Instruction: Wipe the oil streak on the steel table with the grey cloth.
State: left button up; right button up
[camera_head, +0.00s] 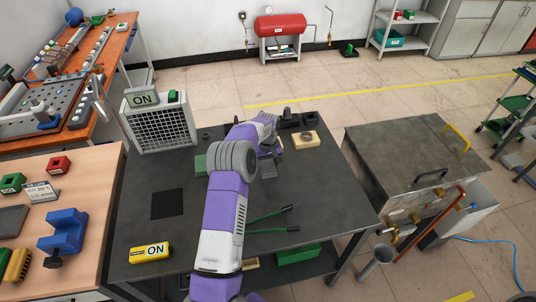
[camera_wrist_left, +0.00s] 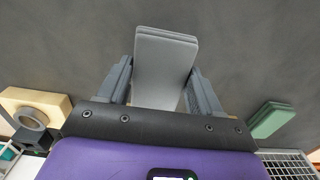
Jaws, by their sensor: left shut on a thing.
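The grey cloth (camera_wrist_left: 165,72), a flat folded pad, is between the two fingers of my left gripper (camera_wrist_left: 162,85) in the left wrist view. The gripper is shut on it, and its far end sticks out past the fingertips over the steel table (camera_wrist_left: 60,50). In the head view my left gripper (camera_head: 272,150) is low over the table's back middle, partly hidden by my arm. The cloth (camera_head: 267,169) shows there beside my forearm. I cannot tell whether it touches the table (camera_head: 320,190). I cannot make out the oil streak. My right gripper is not in view.
A grille box (camera_head: 160,125) stands back left.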

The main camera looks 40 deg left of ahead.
pick_arm(q)
jog(key=shift+r+p, duration=1.25)
jog(key=shift+r, duration=1.15)
